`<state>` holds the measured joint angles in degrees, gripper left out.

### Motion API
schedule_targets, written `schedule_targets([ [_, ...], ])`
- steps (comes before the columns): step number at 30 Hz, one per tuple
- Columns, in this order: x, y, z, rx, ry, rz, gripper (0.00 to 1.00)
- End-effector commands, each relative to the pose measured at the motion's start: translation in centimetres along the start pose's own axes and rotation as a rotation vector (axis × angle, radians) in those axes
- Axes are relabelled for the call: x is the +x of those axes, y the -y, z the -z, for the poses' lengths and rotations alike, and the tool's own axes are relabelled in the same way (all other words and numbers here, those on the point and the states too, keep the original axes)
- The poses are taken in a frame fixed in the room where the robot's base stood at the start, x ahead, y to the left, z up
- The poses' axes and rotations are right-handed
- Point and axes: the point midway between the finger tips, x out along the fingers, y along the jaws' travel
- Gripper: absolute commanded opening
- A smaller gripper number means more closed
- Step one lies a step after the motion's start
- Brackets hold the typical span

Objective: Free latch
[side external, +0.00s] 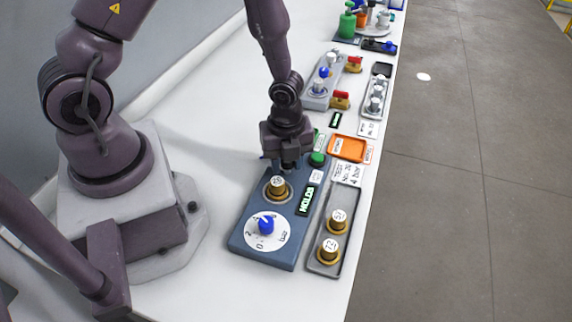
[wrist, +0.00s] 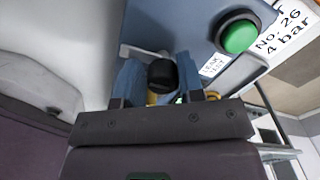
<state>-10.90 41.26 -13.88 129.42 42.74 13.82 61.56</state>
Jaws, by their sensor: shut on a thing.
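The blue-grey panel (side external: 246,212) lies on the white bench, with a brass cylinder (side external: 277,188) seated in it. My gripper (side external: 289,168) is over the panel's far end, pointing down, just behind the brass cylinder. In the wrist view my gripper (wrist: 160,78) has its blue fingers on either side of a round black knob (wrist: 162,74) and is shut on it. A pale grey flat piece (wrist: 138,51) shows beside the knob; it looks like part of the latch. The fingers hide most of the latch and of the brass behind it.
A blue knob on a white dial (side external: 267,229) is at the panel's near end. A green button (wrist: 238,37) sits close to the gripper. A dark tray (side external: 324,262) with two brass cylinders and an orange tray (side external: 347,149) lie to the right. Other fixtures stand farther back.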

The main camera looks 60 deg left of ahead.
Motion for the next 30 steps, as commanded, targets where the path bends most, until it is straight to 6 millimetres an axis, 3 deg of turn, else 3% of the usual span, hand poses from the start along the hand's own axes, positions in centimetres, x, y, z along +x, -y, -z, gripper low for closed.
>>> schedule_targets([
  [1, 0.2, -0.2, -0.2, -0.006, 0.001, -0.006, 0.38],
  [3, 0.2, -0.3, -0.2, -0.007, 0.001, -0.008, 0.47],
  [17, 0.1, -0.6, -0.2, -0.011, 0.002, -0.019, 0.47],
  [30, -4.3, -0.2, -0.1, -0.012, 0.000, -0.004, 0.47],
])
